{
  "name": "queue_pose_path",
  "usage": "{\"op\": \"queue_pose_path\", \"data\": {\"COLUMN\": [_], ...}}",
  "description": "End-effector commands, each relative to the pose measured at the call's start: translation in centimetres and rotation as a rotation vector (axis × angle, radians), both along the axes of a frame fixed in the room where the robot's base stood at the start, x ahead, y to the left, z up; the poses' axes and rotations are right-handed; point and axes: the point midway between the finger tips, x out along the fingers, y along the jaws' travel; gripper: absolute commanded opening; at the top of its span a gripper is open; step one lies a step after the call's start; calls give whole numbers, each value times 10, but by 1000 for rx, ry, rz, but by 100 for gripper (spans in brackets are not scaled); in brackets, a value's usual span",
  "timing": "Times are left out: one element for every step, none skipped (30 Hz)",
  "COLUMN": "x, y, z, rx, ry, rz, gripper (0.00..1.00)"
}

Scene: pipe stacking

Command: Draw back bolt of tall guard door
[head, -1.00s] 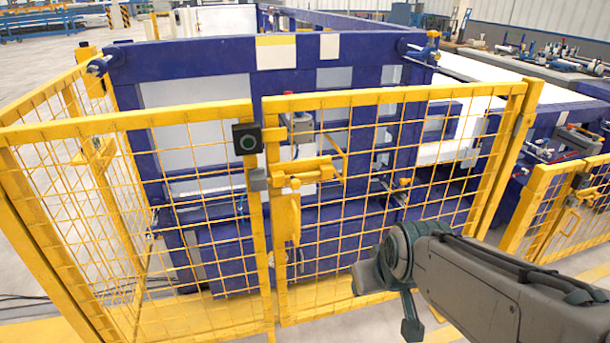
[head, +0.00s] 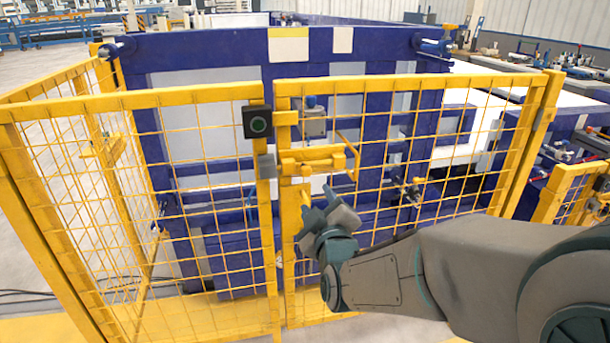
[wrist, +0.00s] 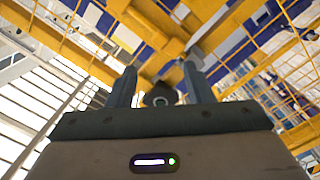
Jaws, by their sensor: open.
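The tall guard door (head: 415,88) is a yellow mesh panel at the middle right in the head view, standing in line with the fixed fence panel. Its yellow bolt (head: 312,160) lies level across the door's left upright, with a grey keeper (head: 266,167) on the post to its left. My gripper (head: 318,205) is just below the bolt, in front of the door, apart from it and empty.
A black box with a green ring (head: 257,121) sits on the post left of the door. A lower yellow gate (head: 572,195) stands at the right. Blue machinery (head: 215,50) fills the space behind the mesh. The floor in front is partly hidden by my arm.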

Motion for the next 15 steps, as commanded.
{"op": "queue_pose_path", "data": {"x": [4,7,11,15,19,25,30,36,42,48,53,60,65,70,77], "y": [1,2,3,4,5,6,7,8,10,11,12,14,15,16,18], "z": [0,0,1,1,0,0,1,1,1,1,1,1,1,1,1], "rx": [-1,-1,-1,-1,-1,-1,-1,-1,-1,-1,-1,0,0,0,-1], "ry": [-1,-1,-1,-1,0,0,0,0,0,0,0,0,0,0,0], "rz": [-1,-1,-1,-1,0,0,0,-1,-1,-1,-1,-1,0,0,-1], "gripper": [47,47,47,47,47,47,47,47,47,47,47,47,47,47,47]}}
